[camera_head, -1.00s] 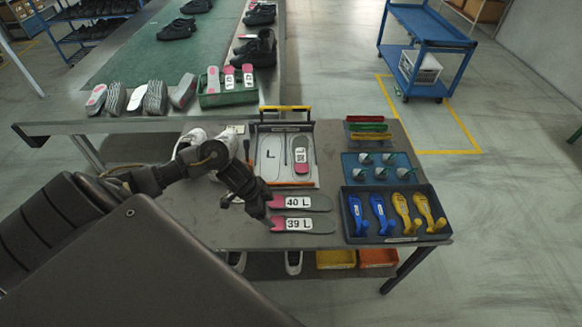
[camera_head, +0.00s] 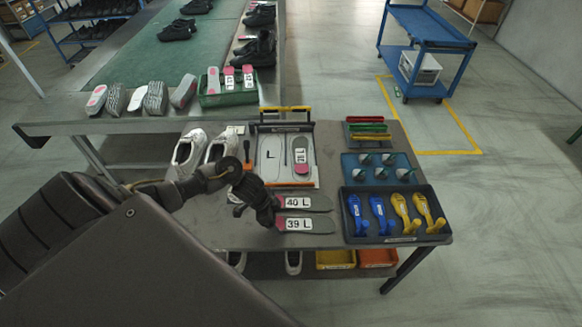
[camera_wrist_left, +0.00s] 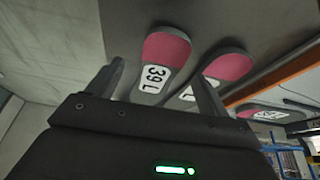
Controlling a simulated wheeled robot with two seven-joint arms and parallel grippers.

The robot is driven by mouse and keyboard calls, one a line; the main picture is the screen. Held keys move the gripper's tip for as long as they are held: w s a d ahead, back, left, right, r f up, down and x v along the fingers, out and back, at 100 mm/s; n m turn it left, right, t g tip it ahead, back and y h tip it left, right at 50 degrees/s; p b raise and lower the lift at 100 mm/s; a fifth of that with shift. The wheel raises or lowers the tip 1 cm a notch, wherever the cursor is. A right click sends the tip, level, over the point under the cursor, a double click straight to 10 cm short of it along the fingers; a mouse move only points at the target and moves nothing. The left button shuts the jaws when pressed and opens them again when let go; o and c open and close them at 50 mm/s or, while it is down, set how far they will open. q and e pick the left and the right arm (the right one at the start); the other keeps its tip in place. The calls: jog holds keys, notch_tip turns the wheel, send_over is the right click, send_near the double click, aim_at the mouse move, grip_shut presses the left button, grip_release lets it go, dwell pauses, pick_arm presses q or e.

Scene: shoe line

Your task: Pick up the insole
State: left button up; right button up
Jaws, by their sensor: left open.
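Two grey insoles with pink heels lie flat at the table's front: "40 L" (camera_head: 318,203) behind "39 L" (camera_head: 318,224). My left gripper (camera_head: 268,212) is open and empty at their heel ends; parts of the heels are hidden behind it. In the left wrist view, the 39 L insole (camera_wrist_left: 165,52) shows between the spread fingers of the gripper (camera_wrist_left: 160,72). The right finger there overlaps the 40 L insole (camera_wrist_left: 228,66), hiding part of its label. I cannot tell the exact finger height above the table. My right gripper is not in view.
An "L" tray (camera_head: 258,180) with another insole (camera_head: 301,158) stands behind. White shoes (camera_head: 190,150) stand left of it, near my arm. A dark tray (camera_head: 349,235) with blue and yellow tools lies to the right, beside a blue tray (camera_head: 380,158).

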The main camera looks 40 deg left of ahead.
pick_arm(q)
jog(key=shift+x, duration=1.45)
jog(key=shift+w, duration=0.1)
jog(key=shift+c, duration=0.2)
jog(key=c, duration=1)
jog(key=shift+r, duration=0.15)
